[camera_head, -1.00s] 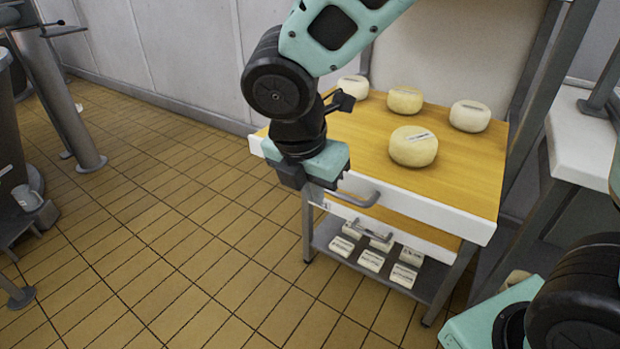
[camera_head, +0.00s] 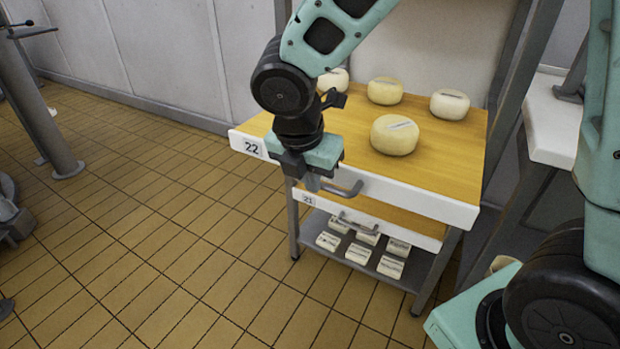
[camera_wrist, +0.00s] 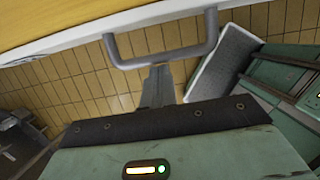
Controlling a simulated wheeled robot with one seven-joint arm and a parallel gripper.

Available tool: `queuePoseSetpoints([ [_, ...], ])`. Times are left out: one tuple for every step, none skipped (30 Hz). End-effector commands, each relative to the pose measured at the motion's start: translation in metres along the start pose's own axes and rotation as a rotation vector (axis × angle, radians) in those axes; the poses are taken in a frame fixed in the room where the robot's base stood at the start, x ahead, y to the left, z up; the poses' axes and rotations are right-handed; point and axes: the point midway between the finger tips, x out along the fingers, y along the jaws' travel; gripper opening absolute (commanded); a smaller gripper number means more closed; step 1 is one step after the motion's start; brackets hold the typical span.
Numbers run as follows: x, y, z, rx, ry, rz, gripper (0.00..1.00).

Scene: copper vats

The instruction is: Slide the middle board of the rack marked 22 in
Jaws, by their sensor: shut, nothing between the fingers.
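The wooden board marked 22 (camera_head: 462,161) has a white front edge (camera_head: 410,196) and sticks out of the rack. It bears several round pale cheeses. Its grey bar handle (camera_head: 350,190) is on the front, and the handle (camera_wrist: 165,60) also shows in the wrist view. My gripper (camera_head: 314,182) is shut and empty, just left of the handle in the head view. In the wrist view its fingertips (camera_wrist: 157,75) point at the handle's bar; I cannot tell whether they touch it. The gripper covers part of the board's front.
Below is a board marked 21 (camera_head: 405,235) with its own handle (camera_head: 358,226), set farther back. A bottom shelf (camera_head: 422,272) holds several small white blocks (camera_head: 390,266). A white table (camera_head: 552,115) stands at the right.

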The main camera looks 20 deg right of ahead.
Motion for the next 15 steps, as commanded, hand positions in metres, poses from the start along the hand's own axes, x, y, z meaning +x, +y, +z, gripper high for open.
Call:
queuePoseSetpoints([
  [0.0,-0.001,0.005,0.002,-0.001,-0.003,0.0],
  [0.0,-0.001,0.008,0.003,0.0,-0.004,0.0],
  [0.001,-0.001,0.013,0.004,0.0,-0.004,0.0],
  [0.002,-0.001,0.017,0.005,0.0,-0.003,0.0],
  [0.003,-0.001,0.022,0.004,0.0,-0.004,0.0],
  [0.004,-0.002,0.029,0.004,0.001,-0.006,0.0],
  [0.006,-0.002,0.035,0.005,0.001,-0.005,0.0],
  [0.007,-0.002,0.042,0.005,0.001,-0.006,0.0],
  [0.01,-0.002,0.051,0.006,0.001,-0.006,0.0],
  [0.011,-0.002,0.059,0.007,0.001,-0.006,0.0],
  [0.013,-0.002,0.066,0.005,0.001,-0.006,0.0],
  [0.016,-0.002,0.077,0.007,0.001,-0.006,0.0],
  [0.019,-0.003,0.085,0.007,0.002,-0.007,0.0],
  [0.021,-0.003,0.093,0.005,0.002,-0.007,0.0],
  [0.024,-0.003,0.104,0.007,0.002,-0.007,0.0],
])
